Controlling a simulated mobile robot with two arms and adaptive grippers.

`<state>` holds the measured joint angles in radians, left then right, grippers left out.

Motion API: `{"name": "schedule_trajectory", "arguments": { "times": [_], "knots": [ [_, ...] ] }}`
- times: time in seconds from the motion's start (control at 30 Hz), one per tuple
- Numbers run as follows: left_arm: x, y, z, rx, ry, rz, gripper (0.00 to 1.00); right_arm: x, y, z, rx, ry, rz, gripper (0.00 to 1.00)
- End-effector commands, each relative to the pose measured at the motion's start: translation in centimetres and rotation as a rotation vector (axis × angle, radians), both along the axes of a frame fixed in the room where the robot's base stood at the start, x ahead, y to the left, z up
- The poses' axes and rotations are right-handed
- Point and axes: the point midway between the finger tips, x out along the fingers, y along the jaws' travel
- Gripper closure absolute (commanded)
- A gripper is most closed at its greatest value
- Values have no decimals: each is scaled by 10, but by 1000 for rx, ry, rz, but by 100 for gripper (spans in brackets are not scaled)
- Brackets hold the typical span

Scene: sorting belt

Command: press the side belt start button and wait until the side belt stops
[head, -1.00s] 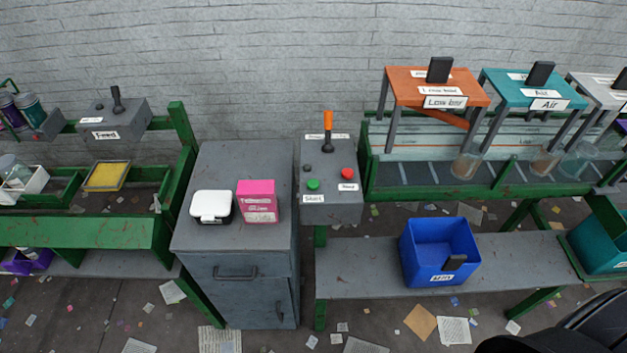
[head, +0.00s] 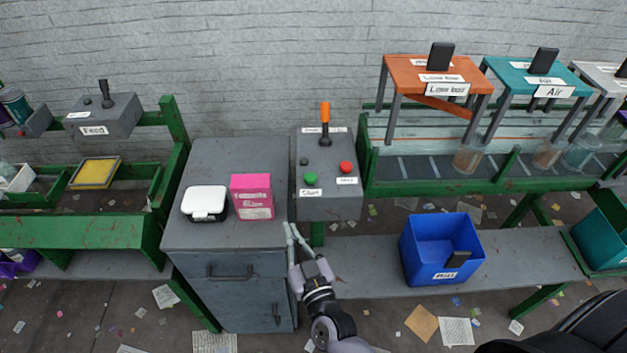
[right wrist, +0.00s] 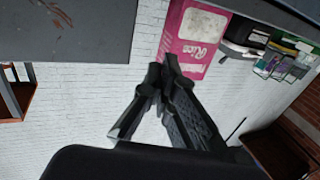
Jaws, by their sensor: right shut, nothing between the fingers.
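The side belt control box (head: 328,205) stands in the middle of the head view, at the left end of the green-framed belt. A green button (head: 310,179) sits on its top above a label that seems to read Start. A red button (head: 346,167) is to the right, above another label, and an orange-handled lever (head: 325,125) stands at the back. My right gripper (head: 290,226) is shut and empty, in front of and below the green button, apart from it. It also shows in the right wrist view (right wrist: 162,72). My left gripper is not in view.
A grey cabinet (head: 195,240) stands left of the box, with a pink carton (head: 252,197) and a white-lidded box (head: 205,202) on top. A blue bin (head: 440,235) rests on the lower shelf. Orange (head: 425,72) and teal (head: 530,82) gates span the belt.

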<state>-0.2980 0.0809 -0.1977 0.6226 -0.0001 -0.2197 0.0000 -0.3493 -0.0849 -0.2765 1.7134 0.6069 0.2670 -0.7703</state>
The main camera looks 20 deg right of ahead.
Motion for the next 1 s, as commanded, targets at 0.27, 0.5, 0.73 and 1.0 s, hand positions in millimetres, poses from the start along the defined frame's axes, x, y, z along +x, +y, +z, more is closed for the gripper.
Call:
{"name": "schedule_trajectory", "arguments": {
  "times": [0.27,0.5,0.73,1.0],
  "knots": [
    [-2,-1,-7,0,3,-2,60,1,-45,75,45,-233,-312,100],
    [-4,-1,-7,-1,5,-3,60,-1,-54,84,50,-256,-367,100],
    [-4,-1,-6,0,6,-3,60,0,-54,84,49,-256,-365,100],
    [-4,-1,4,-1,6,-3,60,31,-64,96,48,-259,-364,100]
  ]
}}
